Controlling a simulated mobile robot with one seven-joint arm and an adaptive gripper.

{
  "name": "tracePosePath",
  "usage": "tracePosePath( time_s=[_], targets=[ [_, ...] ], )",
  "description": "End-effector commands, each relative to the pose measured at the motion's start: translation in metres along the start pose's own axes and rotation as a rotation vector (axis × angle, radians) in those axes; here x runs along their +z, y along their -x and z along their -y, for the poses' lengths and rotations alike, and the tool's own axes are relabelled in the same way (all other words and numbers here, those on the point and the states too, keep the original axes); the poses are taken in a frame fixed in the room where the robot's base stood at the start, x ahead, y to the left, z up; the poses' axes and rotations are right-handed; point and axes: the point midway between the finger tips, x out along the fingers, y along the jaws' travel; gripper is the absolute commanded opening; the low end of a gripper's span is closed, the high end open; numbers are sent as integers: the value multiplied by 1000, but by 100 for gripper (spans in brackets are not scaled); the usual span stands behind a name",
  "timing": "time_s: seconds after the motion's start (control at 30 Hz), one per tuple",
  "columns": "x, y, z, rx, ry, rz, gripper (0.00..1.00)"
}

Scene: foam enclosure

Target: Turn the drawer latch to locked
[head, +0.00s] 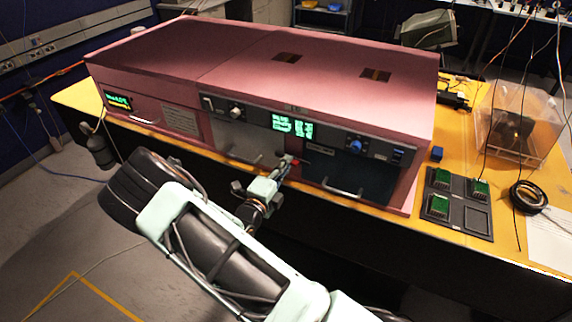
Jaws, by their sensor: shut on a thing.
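A pink foam enclosure (350,95) stands on a yellow-topped bench, with a grey door or drawer front (240,138) at middle and a dark one (345,175) to its right. My gripper (288,162) is at the gap between these two fronts, low on the enclosure face. It is shut on a small part there, which appears to be the drawer latch. A small red piece (300,161) shows just right of the fingertips. The fingers hide most of the latch, so I cannot tell its angle or whether it is locked.
Above are a green-lit display (293,125) and a blue knob (356,145). To the right are a blue block (437,153), a dark tray (460,228) with green boards, and a clear box (520,120).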

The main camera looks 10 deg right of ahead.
Motion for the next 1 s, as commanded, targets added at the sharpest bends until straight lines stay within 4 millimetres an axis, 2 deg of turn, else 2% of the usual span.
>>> tracePosePath(
  time_s=[0.2, 0.23, 0.37, 0.67, 0.77, 0.87, 1.0],
  targets=[
    [-1, -1, 0, -2, 3, -1, 0],
    [-1, -1, 0, -2, 3, -1, 12],
    [-1, 0, 0, -1, 2, -1, 26],
    [0, 1, 0, 0, 1, 0, 26],
    [1, 9, 0, 0, 1, 2, 26],
    [1, 26, 0, 0, 2, 3, 26],
    [2, 56, 0, 1, 1, 5, 26]
  ],
)
